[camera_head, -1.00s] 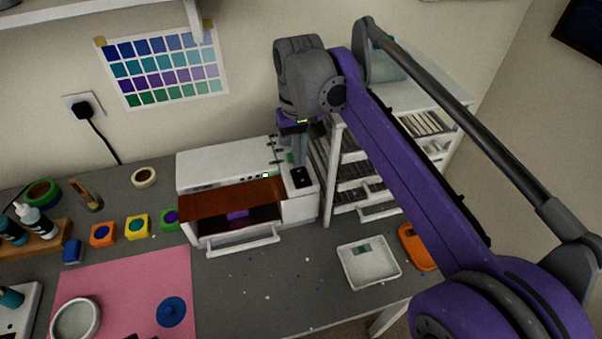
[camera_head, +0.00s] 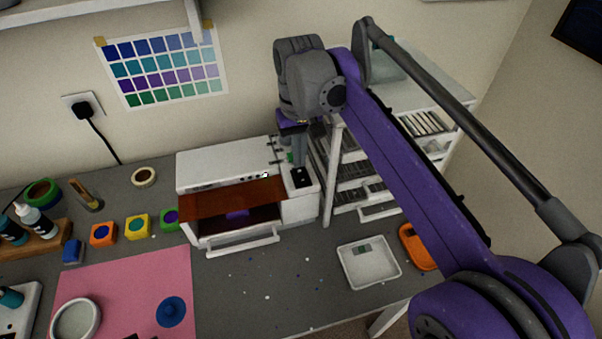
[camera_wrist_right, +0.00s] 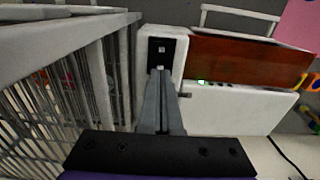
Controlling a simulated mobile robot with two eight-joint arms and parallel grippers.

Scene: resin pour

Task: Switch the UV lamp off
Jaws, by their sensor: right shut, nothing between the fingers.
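The UV lamp (camera_head: 225,165) is a white box with an amber front door and a pale drawer-like handle below it. Purple shows inside, behind the amber door. On its right end is a black switch plate (camera_head: 301,177), which also shows in the wrist view (camera_wrist_right: 155,45) with a small pale mark on it. A small green light (camera_wrist_right: 200,82) shows on the lamp in the wrist view. My right gripper (camera_wrist_right: 161,72) is shut and empty, its fingertips right at the near edge of the switch plate; I cannot tell if they touch. My left gripper is out of view.
A white rack (camera_head: 345,190) stands close to the right of the lamp. A white tray (camera_head: 368,262) and an orange dish (camera_head: 418,246) lie in front. Coloured blocks (camera_head: 138,227), a tape roll (camera_head: 144,177) and a pink mat (camera_head: 125,290) lie to the left.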

